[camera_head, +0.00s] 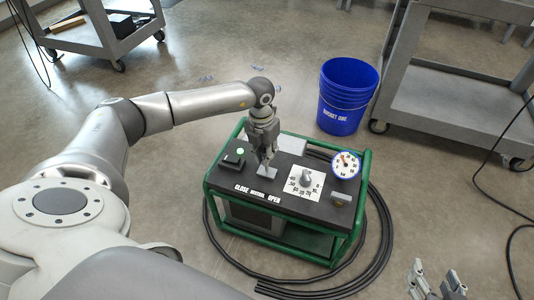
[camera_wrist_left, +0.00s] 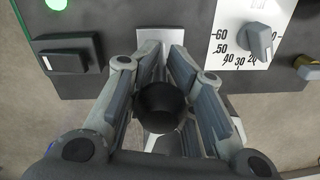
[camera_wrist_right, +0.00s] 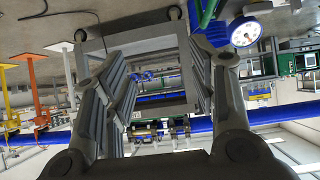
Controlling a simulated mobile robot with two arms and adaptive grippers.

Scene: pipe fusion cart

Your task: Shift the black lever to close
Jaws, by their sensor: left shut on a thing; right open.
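The green-framed cart (camera_head: 364,180) has a dark top panel with a label strip (camera_head: 258,194) reading CLOSE at left, a middle word and OPEN at right. My left gripper (camera_head: 265,163) points down at the panel, behind the middle of that strip. In the left wrist view, the black lever's round knob (camera_wrist_left: 160,108) sits between the fingers of my left gripper (camera_wrist_left: 162,78), which are shut on it. In the head view the gripper hides the lever, so its exact tilt cannot be told. My right gripper (camera_head: 437,280) is open and empty at lower right, away from the cart.
A white dial with a grey knob (camera_head: 306,178), a round gauge (camera_head: 346,165) and a green light (camera_head: 240,152) are on the panel. Black hose (camera_head: 376,235) coils around the cart. A blue bucket (camera_head: 346,98) stands behind. Grey carts (camera_head: 450,85) stand farther back.

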